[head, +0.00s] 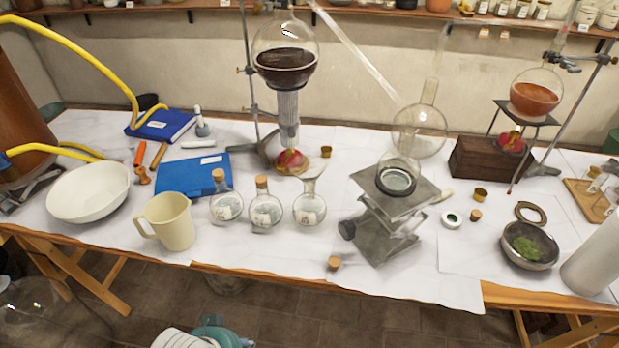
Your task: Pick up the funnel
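I cannot pick out a funnel with certainty in the head view. The rightmost of three small glass flasks has a clear, flared top (312,170), which may be a glass funnel or only the flask's own neck. This flask (309,209) stands upright near the table's front edge, beside two corked flasks (265,212) (225,206). Neither of my grippers shows in the head view.
A cream jug (172,222) and white bowl (90,192) stand left of the flasks. A metal lab jack (385,225) with glassware is to the right. Stands with round flasks rise behind. A small cork (334,263) lies near the front edge.

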